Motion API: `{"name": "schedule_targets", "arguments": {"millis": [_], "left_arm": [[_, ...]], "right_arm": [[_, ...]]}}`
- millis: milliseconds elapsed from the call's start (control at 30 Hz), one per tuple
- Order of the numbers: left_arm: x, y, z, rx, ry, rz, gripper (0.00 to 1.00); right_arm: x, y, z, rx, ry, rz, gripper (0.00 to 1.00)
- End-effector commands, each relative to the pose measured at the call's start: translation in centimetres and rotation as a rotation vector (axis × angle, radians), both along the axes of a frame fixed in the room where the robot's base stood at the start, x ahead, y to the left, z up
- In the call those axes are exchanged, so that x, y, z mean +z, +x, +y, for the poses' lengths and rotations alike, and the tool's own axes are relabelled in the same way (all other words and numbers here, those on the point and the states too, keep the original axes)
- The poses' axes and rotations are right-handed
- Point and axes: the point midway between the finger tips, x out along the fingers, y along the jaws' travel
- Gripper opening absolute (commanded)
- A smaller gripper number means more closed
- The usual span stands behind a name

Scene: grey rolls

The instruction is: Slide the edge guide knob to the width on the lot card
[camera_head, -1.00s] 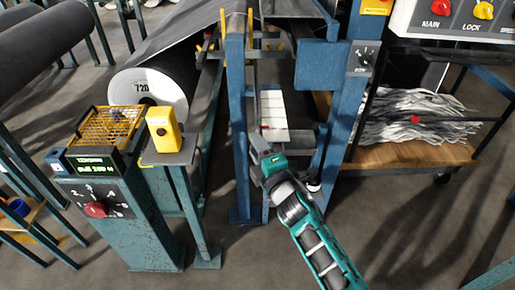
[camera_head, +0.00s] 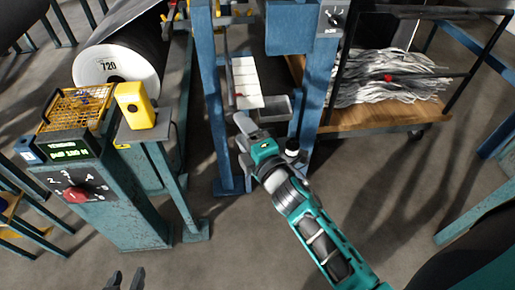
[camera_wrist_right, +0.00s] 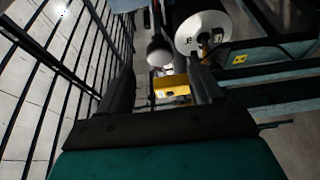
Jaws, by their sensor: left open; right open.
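A white strip panel (camera_head: 246,82) with a small red mark stands between the blue posts; I cannot tell if it is the edge guide scale. No edge guide knob or lot card can be made out for sure. The roll end (camera_head: 112,68) reads 720. My right gripper (camera_head: 243,138) is open, in front of and below the strip panel. In the right wrist view its two fingers (camera_wrist_right: 158,85) are apart, with a grey rounded thing (camera_wrist_right: 160,50) beyond them, seemingly not gripped. My left gripper (camera_head: 125,278) is open at the bottom edge, with nothing visible between its fingers.
A yellow box (camera_head: 136,105) stands on a small shelf, also in the right wrist view (camera_wrist_right: 172,87). Beside it is a pedestal with a red rotary knob (camera_head: 75,194). Blue posts (camera_head: 209,100) flank the panel. A wooden cart (camera_head: 385,117) holds grey strands. Floor in front is clear.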

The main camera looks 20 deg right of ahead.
Motion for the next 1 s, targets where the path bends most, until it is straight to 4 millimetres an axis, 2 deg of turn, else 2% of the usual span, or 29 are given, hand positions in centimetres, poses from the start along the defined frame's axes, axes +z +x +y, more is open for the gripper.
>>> {"name": "schedule_targets", "arguments": {"millis": [33,200,400,600,1000], "left_arm": [[-0.1,-0.1,0.0,0.000,0.000,0.002,0.43],[-0.4,-0.2,0.0,0.000,0.000,0.005,0.43],[-0.5,-0.3,0.0,0.000,0.000,0.006,0.43],[-0.6,-0.3,0.0,0.000,0.000,0.006,0.43],[-0.5,-0.3,0.0,0.000,0.000,0.005,0.43]], "right_arm": [[-0.2,-1.2,-0.2,-0.001,0.000,0.003,0.65],[-0.2,-4.2,-0.5,-0.001,0.001,0.003,0.65],[-0.1,-6.4,-0.7,0.000,0.001,0.002,0.65],[-0.1,-7.0,-0.8,0.000,0.000,0.001,0.65],[0.0,-7.0,-0.8,0.000,0.000,0.001,0.65]]}}
